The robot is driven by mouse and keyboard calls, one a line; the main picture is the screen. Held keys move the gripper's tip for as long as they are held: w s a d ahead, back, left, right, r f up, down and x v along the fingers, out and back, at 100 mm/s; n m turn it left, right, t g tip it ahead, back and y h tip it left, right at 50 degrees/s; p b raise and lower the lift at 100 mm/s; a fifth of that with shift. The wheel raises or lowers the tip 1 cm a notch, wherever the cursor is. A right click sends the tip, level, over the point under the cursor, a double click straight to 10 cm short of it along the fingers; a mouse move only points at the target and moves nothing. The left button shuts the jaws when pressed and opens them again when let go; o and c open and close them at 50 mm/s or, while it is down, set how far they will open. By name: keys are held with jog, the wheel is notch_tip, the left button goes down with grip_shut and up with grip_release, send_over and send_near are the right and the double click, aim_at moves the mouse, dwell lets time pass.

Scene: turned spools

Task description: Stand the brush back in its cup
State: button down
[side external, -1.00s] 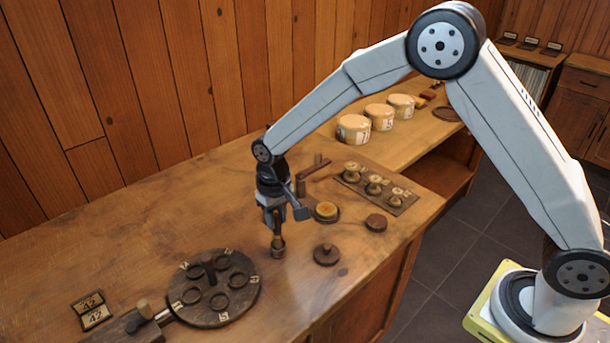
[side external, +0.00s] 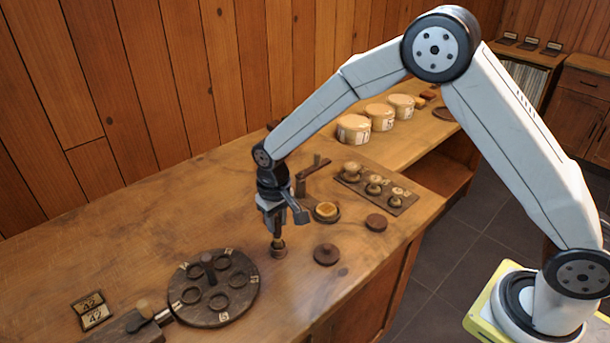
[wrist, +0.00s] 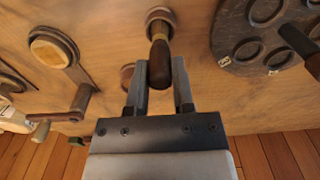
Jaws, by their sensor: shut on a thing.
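The brush has a dark wooden handle and a lighter band at its lower end (wrist: 160,54). My gripper (side external: 278,233) is shut on the handle and holds the brush close to upright, bristle end down. The small brown round cup (side external: 279,253) stands on the bench directly under it. The cup also shows in the wrist view (wrist: 160,14), with the brush's lower end at its mouth. The bristles are hidden, and I cannot tell how deep they sit or whether they touch the bottom.
A dark turntable (side external: 228,309) with several ring recesses and a post lies to the left. A dark knobbed disc (side external: 326,254) is close on the right. A round pad on a base (side external: 326,212) and a plate of spools (side external: 402,208) lie behind right.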

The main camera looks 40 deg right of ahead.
jog(key=shift+f, duration=0.25)
dwell(0.4)
dwell(0.3)
jog(key=shift+c, duration=2)
grip_release()
jog(key=shift+r, duration=0.1)
jog(key=shift+r, duration=4.15)
